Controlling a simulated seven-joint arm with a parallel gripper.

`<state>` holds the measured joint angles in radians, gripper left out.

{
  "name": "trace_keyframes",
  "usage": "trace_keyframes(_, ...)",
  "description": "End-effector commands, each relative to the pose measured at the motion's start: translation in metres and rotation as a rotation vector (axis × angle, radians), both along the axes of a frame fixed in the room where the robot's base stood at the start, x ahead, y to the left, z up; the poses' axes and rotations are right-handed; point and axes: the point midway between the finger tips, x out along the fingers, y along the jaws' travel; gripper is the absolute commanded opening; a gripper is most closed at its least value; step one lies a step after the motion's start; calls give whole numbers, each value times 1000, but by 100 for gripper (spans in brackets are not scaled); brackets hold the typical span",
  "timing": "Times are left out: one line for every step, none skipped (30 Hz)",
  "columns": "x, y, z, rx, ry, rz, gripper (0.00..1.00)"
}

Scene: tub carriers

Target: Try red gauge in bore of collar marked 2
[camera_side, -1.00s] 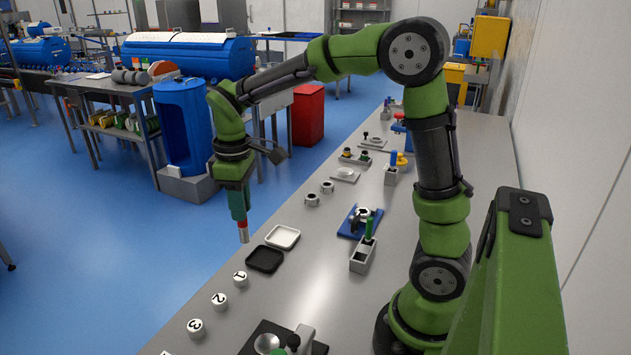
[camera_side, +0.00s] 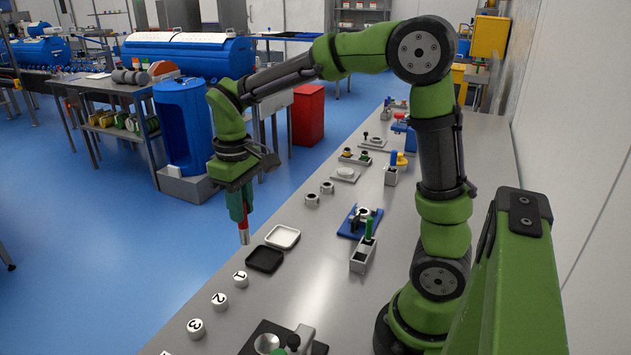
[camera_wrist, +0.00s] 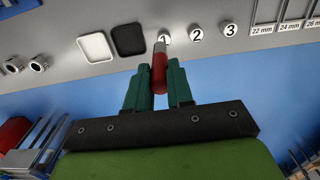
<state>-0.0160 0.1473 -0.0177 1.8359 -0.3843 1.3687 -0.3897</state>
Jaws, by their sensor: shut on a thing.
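My gripper (camera_side: 241,224) is shut on the red gauge (camera_wrist: 159,72), which has a bare metal tip. In the side view the gauge (camera_side: 243,227) hangs tip down, in the air beyond the bench's left edge. A white round piece marked 2 (camera_side: 220,301) sits on the bench between those marked 1 (camera_side: 240,279) and 3 (camera_side: 196,328); piece 2 also shows in the wrist view (camera_wrist: 197,36). I cannot make out a bore in it. In the wrist view the gauge tip overlaps piece 1. Two metal ring collars (camera_side: 312,200) (camera_side: 327,187) stand farther back, with no readable mark.
A white tray (camera_side: 298,238) and a black tray (camera_side: 250,268) lie near the gripper. In the wrist view, millimetre labels (camera_wrist: 262,30) lie at right.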

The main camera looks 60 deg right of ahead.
Motion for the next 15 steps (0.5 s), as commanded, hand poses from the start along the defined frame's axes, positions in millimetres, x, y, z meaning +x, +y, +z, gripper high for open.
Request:
trace_keyframes(1, 0, 3, 0, -4, 0, 0)
trace_keyframes(1, 0, 4, 0, -4, 0, 0)
trace_keyframes(1, 0, 6, 0, -4, 0, 0)
trace_keyframes(1, 0, 7, 0, -4, 0, 0)
trace_keyframes(1, 0, 8, 0, -4, -1, 0)
trace_keyframes(0, 0, 10, 0, -4, 0, 0)
trace_keyframes(0, 0, 11, 0, -4, 0, 0)
trace_keyframes(0, 0, 12, 0, -4, 0, 0)
trace_keyframes(0, 0, 14, 0, -3, 0, 0)
trace_keyframes(0, 0, 15, 0, -3, 0, 0)
trace_keyframes(0, 0, 16, -1, -3, 0, 0)
trace_keyframes(1, 0, 18, -1, -3, 1, 0)
trace_keyframes(1, 0, 19, -1, -4, 1, 0)
trace_keyframes(1, 0, 20, -1, -4, 1, 0)
trace_keyframes(1, 0, 22, 0, -3, 1, 0)
